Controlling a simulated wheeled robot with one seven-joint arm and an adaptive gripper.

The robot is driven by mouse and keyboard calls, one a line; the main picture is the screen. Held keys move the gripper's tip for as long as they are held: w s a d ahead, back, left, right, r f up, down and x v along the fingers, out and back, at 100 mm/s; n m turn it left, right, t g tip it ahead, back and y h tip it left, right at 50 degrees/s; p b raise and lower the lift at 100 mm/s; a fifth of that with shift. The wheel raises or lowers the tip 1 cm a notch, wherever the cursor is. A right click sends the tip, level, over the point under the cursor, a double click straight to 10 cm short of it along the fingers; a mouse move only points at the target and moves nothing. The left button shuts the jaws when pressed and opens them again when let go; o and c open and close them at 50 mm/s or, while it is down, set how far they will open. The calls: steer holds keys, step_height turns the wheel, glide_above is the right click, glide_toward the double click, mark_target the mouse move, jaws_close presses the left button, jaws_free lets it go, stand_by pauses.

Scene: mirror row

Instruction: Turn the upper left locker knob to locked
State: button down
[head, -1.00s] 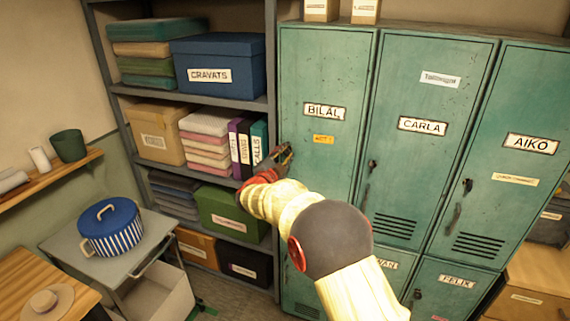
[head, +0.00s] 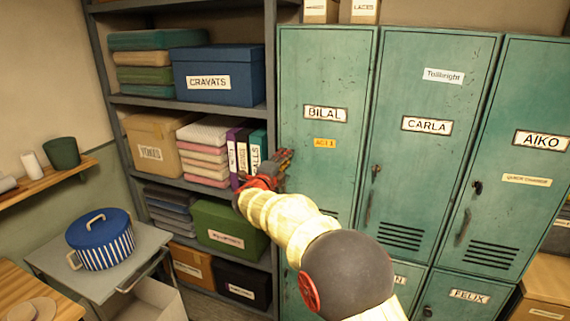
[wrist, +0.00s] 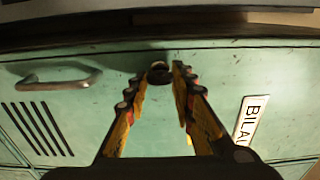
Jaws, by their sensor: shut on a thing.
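The upper left locker (head: 345,175) is a worn green metal door with a BILAL label (head: 325,114), at the middle of the head view. My gripper (head: 285,160) is at the left edge of this door, at mid height. In the wrist view the two fingers (wrist: 166,76) of my gripper are shut on a small dark round knob (wrist: 158,73) near the door's edge. The knob is hidden by my gripper in the head view. Its turned position cannot be told.
A bar handle (wrist: 60,80) lies on the same door in the wrist view. CARLA (head: 425,124) and AIKO (head: 540,140) lockers stand to the right. A grey shelf unit (head: 275,60) with boxes and binders stands close to the left. A trolley (head: 135,255) holds a blue striped pot (head: 100,240).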

steer(key=shift+f, duration=0.1)
stand_by(0.3)
steer(key=c, duration=1.5)
jaws_free()
steer(key=v, duration=1.2)
